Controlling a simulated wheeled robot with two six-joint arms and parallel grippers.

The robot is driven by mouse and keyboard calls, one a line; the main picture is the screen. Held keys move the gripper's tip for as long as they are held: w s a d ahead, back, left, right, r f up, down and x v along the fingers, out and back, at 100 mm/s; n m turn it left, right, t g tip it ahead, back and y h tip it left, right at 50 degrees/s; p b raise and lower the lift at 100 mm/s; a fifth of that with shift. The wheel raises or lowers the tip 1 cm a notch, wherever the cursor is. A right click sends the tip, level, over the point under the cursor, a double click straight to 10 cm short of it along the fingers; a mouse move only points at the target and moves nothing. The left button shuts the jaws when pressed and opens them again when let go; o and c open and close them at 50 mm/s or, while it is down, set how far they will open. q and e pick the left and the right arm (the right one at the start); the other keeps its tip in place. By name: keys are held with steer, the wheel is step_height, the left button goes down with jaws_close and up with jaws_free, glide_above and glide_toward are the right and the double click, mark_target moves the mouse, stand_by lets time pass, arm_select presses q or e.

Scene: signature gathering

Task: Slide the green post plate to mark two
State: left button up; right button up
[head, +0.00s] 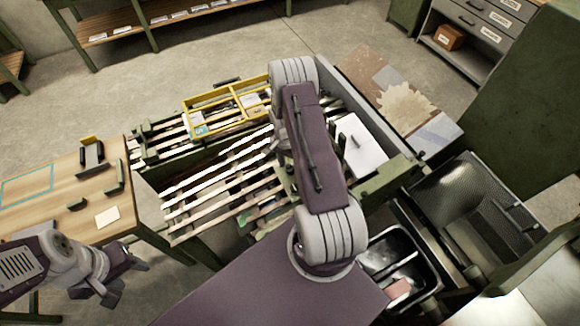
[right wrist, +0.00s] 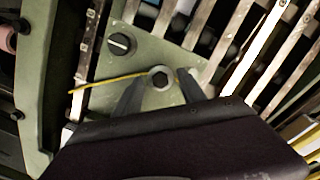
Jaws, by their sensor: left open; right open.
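The green post plate (right wrist: 122,62) shows in the right wrist view, lying over pale slats. It carries a black knob (right wrist: 122,44) with a white line and a grey hex-topped post (right wrist: 161,78). My right gripper (right wrist: 160,88) is open, with one dark finger on each side of the post; I cannot tell whether either touches it. A thin yellow strip curves across the plate to the post. In the head view my right arm covers the right gripper and most of the plate's area. My left gripper (head: 122,275) is open and empty, low at the left, apart from the plate.
Pale slats (head: 220,190) fill the green-framed bench. A yellow divided tray (head: 208,100) stands at its back. A wooden table (head: 60,205) with dark blocks is at left. White paper (head: 360,147) lies right of my arm; black bins (head: 395,250) stand at lower right.

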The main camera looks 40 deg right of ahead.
steer(key=r, duration=0.7)
steer(key=shift+w+a+r, duration=0.1)
steer(key=shift+w, duration=0.15)
